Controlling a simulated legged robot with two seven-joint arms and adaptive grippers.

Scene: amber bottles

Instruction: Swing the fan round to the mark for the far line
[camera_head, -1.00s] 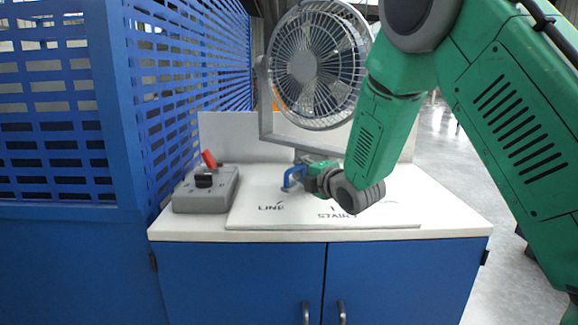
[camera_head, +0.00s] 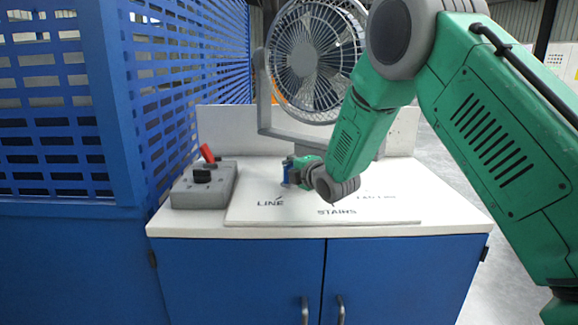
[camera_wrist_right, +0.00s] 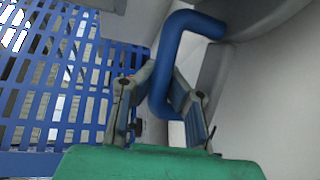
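The grey fan (camera_head: 312,60) stands in its yoke (camera_head: 290,137) at the back of the cabinet top. A blue bent handle (camera_head: 286,174) is low in front of it; it shows large in the wrist view (camera_wrist_right: 164,75). My right gripper (camera_head: 293,170) is at this handle, with its fingers (camera_wrist_right: 165,90) on either side of the bar. Whether they press on it is unclear. The board (camera_head: 245,212) carries the marks LINE (camera_head: 269,203), STAIRS (camera_head: 337,211) and, at right, a faint one (camera_head: 376,196) that seems to read FAR LINE. My left gripper is not in view.
A grey control box (camera_head: 205,185) with a red lever and black knob stands left of the board. A blue slatted guard (camera_head: 190,80) rises along the left side. A low white panel (camera_head: 225,125) stands behind the fan. The board's front right is clear.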

